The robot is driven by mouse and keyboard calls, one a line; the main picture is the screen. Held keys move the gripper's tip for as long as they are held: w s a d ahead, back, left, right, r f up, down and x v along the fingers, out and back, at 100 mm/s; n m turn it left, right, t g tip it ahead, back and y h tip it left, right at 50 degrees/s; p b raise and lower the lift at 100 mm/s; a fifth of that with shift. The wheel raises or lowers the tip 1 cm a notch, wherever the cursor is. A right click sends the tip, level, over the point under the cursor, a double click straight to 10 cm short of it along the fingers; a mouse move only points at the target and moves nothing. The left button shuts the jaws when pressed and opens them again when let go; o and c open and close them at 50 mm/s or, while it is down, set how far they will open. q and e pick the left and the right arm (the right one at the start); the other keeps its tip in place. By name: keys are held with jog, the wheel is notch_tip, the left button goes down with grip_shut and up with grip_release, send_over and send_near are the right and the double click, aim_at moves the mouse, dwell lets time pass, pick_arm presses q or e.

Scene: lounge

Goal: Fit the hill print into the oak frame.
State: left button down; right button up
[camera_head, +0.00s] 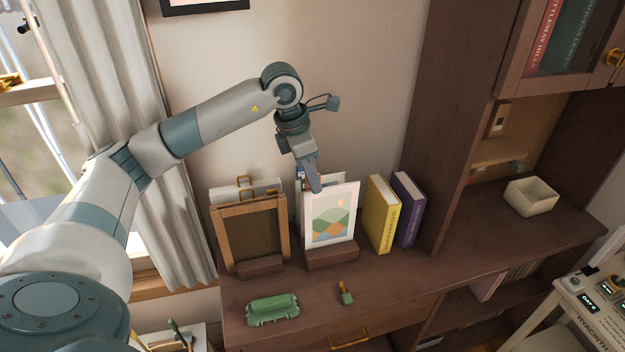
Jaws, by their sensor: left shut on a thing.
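The hill print (330,217) is a white-bordered card with green and orange hills and a pale sun. It stands upright in a dark wooden holder (331,256) on the dark cabinet top. My left gripper (314,187) points down at the print's top edge and is shut on it. The oak frame (251,236) stands to the left of the print in its own dark block, with a dark brown, empty-looking face. My right gripper is not in view.
A yellow book (382,214) and a purple book (407,209) stand just right of the print. A cream bowl (531,196) sits far right. The curtain (150,150) hangs left.

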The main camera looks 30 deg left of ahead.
pick_arm(q)
jog(key=shift+r+p, duration=0.45)
jog(key=shift+r, duration=0.75)
jog(key=shift+r+p, duration=0.55)
jog(key=shift+r, duration=0.95)
jog(key=shift+f, duration=0.1)
